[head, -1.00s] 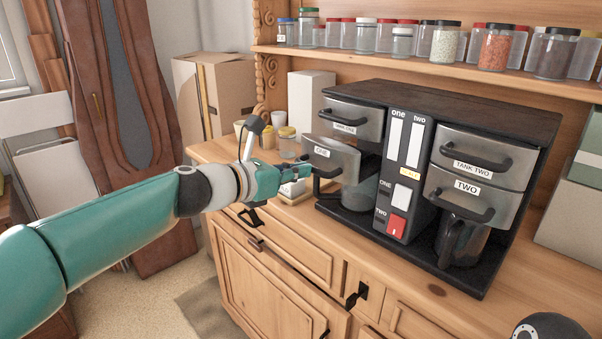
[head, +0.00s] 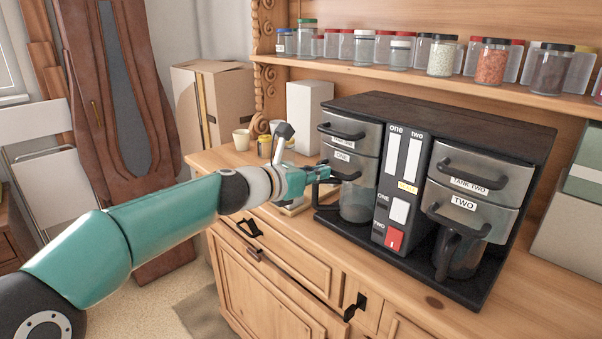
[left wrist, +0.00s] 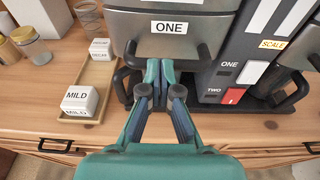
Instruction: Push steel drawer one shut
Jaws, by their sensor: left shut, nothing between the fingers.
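Steel drawer one (head: 362,170) is the lower left drawer of the black double coffee machine, above a glass jug. Its front now lies roughly in line with the tank drawer above it; I cannot tell whether a small gap is left. In the left wrist view the drawer front (left wrist: 200,45) with its "ONE" label fills the top middle. My left gripper (head: 322,173) is shut and empty at this front. In the left wrist view its fingertips (left wrist: 160,66) are between the ends of the black handle (left wrist: 121,80), close to the steel; contact is unclear. My right gripper is out of view.
The black machine (head: 455,112) stands on a wooden dresser (head: 265,262). Drawer two (head: 470,215) is to the right. A wooden tray (left wrist: 98,75) with white blocks and several jars lie left of the machine. Jars line the shelf above.

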